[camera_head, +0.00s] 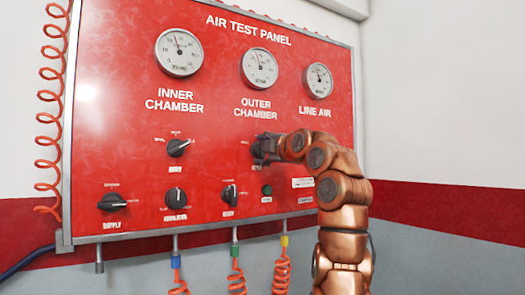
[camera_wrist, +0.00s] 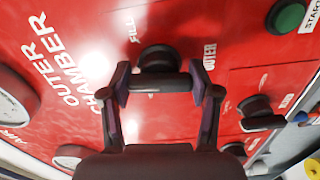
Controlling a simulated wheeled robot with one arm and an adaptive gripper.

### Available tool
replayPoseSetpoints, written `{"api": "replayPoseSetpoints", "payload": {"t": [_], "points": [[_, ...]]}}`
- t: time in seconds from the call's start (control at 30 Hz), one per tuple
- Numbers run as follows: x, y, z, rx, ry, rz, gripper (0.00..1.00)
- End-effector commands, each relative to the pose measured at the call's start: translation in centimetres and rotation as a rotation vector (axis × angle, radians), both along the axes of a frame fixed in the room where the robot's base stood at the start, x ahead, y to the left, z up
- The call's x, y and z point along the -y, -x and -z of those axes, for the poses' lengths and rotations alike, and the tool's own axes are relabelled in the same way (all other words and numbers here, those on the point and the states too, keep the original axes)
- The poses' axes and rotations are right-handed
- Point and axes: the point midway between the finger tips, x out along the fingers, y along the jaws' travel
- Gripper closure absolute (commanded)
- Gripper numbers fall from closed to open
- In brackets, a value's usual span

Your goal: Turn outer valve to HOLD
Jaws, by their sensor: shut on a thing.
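The outer valve is a black knob (camera_wrist: 160,60) on the red panel, with a bar handle across its front. In the wrist view, the labels FILL and OUTER stand beside it. My gripper (camera_wrist: 160,82) is shut on it, with a fingertip at each end of the bar. In the head view, my gripper (camera_head: 268,148) is at the valve knob (camera_head: 256,151) under the OUTER CHAMBER gauge (camera_head: 260,68) and covers much of it. The HOLD mark and the knob's exact setting cannot be read.
Other black knobs sit left of and below the valve, including the inner knob (camera_head: 178,148) and supply knob (camera_head: 112,202). Orange coiled hoses (camera_head: 237,280) hang under the panel. The wall at right is bare.

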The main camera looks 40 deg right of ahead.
Motion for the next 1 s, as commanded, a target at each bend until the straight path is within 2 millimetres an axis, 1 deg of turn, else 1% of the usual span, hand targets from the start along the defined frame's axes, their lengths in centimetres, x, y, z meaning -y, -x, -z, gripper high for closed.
{"api": "replayPoseSetpoints", "payload": {"t": [0.1,0.33,0.8,0.83,1.0], "points": [[-0.02,-0.01,0.03,-0.003,0.052,0.000,0.73],[-0.05,-0.03,0.03,-0.007,0.108,-0.001,0.73],[-0.05,-0.05,0.06,-0.008,0.119,-0.001,0.73],[-0.05,-0.05,0.06,-0.008,0.119,-0.001,0.36],[-0.03,-0.04,0.05,-0.008,0.119,-0.001,0.19]]}}
